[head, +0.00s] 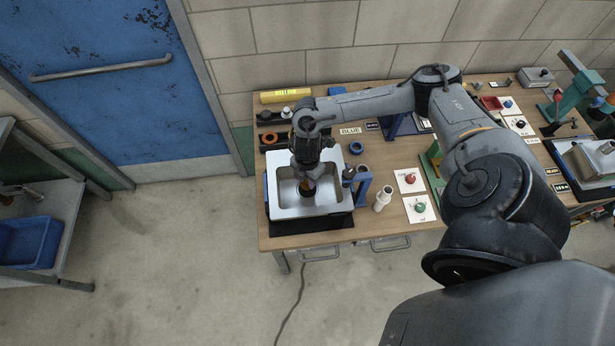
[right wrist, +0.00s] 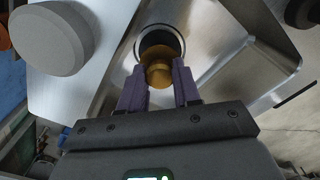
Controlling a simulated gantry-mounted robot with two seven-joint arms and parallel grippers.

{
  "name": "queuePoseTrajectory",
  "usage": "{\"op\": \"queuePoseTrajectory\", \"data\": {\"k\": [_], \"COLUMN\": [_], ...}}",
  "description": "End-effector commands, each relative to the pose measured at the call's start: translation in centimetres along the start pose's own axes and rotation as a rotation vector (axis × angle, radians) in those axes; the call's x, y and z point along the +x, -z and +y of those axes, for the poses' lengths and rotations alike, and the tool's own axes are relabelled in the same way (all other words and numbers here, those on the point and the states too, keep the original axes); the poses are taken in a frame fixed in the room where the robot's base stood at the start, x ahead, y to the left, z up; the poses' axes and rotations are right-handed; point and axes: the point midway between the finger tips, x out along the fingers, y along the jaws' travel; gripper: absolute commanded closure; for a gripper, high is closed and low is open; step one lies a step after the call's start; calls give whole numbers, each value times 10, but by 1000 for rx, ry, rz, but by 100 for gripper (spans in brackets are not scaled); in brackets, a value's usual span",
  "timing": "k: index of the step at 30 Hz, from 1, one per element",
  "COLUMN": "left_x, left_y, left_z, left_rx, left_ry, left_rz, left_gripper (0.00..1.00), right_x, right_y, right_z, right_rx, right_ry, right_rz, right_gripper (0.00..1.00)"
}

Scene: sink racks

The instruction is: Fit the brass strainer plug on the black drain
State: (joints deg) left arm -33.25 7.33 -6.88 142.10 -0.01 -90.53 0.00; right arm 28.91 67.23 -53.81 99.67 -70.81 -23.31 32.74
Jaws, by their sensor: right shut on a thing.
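My right gripper (right wrist: 158,85) is shut on the brass strainer plug (right wrist: 159,72), which sits between its two purple fingertips in the right wrist view. The black drain (right wrist: 160,41) is a dark round opening with a ring in the metal basin, right beside the plug in that view. The plug covers part of the drain's near edge; I cannot tell whether they touch. In the head view my right gripper (head: 307,182) reaches down into the steel sink (head: 283,208), and its wrist hides most of the drain and plug. My left gripper is not in view.
The sink stands at the left end of a wooden workbench (head: 391,228). A white bottle-like part (head: 383,199) and a blue stand (head: 363,185) are right of it. Cards with red and green knobs (head: 420,207) lie further right. A blue door (head: 110,90) is behind left.

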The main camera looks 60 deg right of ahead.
Motion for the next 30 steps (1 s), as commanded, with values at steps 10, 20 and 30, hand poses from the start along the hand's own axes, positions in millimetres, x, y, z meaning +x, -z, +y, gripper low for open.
{"op": "queuePoseTrajectory", "data": {"k": [10, 20, 30], "left_x": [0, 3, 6], "left_y": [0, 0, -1], "left_z": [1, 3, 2], "left_rx": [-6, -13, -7], "left_ry": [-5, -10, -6], "left_rz": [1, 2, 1], "left_gripper": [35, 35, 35], "right_x": [1, 7, 16], "right_y": [0, 0, 0], "right_z": [0, 0, 0], "right_rx": [0, -1, -1], "right_ry": [0, 1, 0], "right_rz": [0, 0, 0], "right_gripper": [99, 99, 99]}}
